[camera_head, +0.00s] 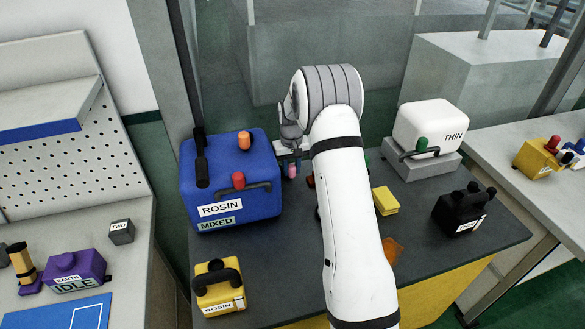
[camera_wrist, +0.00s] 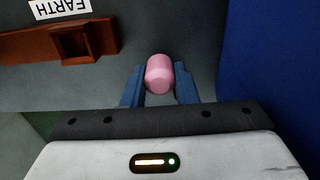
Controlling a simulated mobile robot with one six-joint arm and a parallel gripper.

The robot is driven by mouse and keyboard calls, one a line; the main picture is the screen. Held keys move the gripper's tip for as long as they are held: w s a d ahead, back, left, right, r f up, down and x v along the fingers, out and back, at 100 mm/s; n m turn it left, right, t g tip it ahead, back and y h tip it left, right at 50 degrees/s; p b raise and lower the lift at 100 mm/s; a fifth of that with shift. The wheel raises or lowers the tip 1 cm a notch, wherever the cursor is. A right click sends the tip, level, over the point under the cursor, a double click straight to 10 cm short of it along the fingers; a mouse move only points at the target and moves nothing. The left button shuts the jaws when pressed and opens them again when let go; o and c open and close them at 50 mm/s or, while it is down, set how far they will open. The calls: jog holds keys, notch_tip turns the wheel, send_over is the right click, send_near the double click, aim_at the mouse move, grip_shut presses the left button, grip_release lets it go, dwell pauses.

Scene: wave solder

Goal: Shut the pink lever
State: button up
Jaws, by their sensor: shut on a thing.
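The pink lever (camera_wrist: 160,74) shows as a rounded pink knob in the wrist view, between the two blue fingers of my gripper (camera_wrist: 160,88). The fingers are shut on it, one on each side. In the head view the pink knob (camera_head: 291,170) is small, just right of the blue ROSIN box, with my gripper (camera_head: 290,158) at it. My arm hides what lies to its right, so the lever's base and its angle cannot be told.
The blue ROSIN box (camera_head: 240,160), with red and orange knobs, stands close on the left. A brown part (camera_wrist: 50,45) beside an EARTH label shows in the wrist view. A white THIN box (camera_head: 430,125), a yellow block (camera_head: 385,201) and a black box (camera_head: 463,208) stand to the right.

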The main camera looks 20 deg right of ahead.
aim_at(291, 165)
jog(key=o, duration=1)
jog(key=shift+r+b, duration=0.35)
jog(key=shift+r, duration=3.6)
